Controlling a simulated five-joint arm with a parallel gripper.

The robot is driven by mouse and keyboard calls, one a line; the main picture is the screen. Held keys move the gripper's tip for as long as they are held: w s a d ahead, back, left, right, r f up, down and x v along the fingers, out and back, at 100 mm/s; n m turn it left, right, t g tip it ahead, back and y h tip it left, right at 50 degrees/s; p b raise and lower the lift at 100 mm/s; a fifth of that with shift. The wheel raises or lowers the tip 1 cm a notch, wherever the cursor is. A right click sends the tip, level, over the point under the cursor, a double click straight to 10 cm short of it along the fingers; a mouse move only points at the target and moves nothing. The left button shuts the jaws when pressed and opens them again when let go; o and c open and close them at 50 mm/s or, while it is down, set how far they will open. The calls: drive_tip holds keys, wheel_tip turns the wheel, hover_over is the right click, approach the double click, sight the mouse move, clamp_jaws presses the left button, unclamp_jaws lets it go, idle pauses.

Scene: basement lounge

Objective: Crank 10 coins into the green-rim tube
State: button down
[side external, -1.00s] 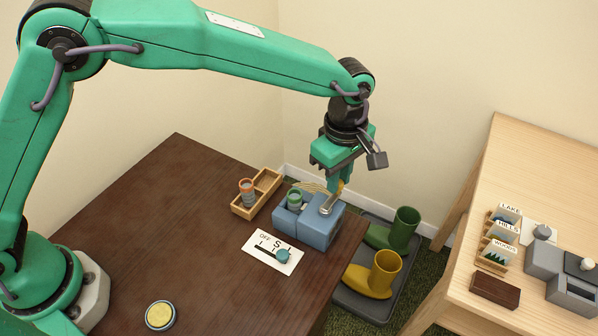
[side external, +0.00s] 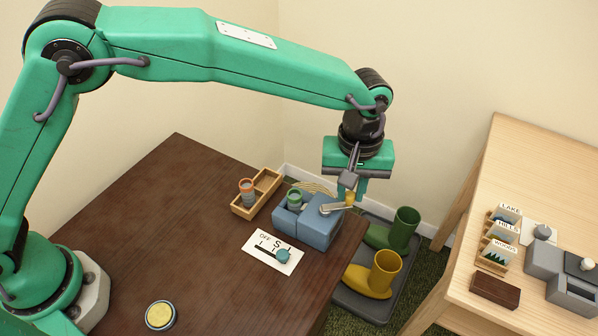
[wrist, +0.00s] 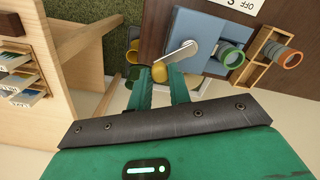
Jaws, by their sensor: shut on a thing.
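The blue-grey coin machine (side external: 319,234) stands at the dark table's right edge. Its pale metal crank arm (side external: 333,208) points right, with a yellow knob (side external: 350,196) at its end. My gripper (side external: 351,188) is shut on this knob from above. In the wrist view the yellow knob (wrist: 160,73) sits between my fingertips (wrist: 160,83), and the crank arm (wrist: 178,53) runs up and right from it. The green-rim tube (side external: 294,197) stands upright in the machine's left part; it also shows in the wrist view (wrist: 231,58). The coins in it cannot be counted.
A wooden tray (side external: 242,211) with an orange-rim tube (side external: 247,189) is behind the machine at left. A white slider card (side external: 262,258) with a teal knob lies in front. A round yellow button (side external: 160,315) is nearer. Boots stand on a floor mat (side external: 350,298) at right.

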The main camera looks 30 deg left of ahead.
drive_tip(key=s+m, duration=0.2)
drive_tip(key=m, duration=0.5)
drive_tip(key=s+a+m, duration=0.1)
drive_tip(key=s+m, duration=0.1)
drive_tip(key=m, duration=0.5)
drive_tip(key=s+m, duration=0.3)
drive_tip(key=m, duration=0.4)
drive_tip(key=shift+a+r+m, duration=0.1)
drive_tip(key=shift+a+m, duration=0.2)
drive_tip(key=shift+m, duration=0.1)
drive_tip(key=shift+s+a+m, duration=0.1)
drive_tip(key=shift+a+m, duration=0.3)
drive_tip(key=shift+m, duration=0.8)
drive_tip(key=c, duration=1.3)
unclamp_jaws()
drive_tip(key=shift+a, duration=0.1)
drive_tip(key=shift+r, duration=0.1)
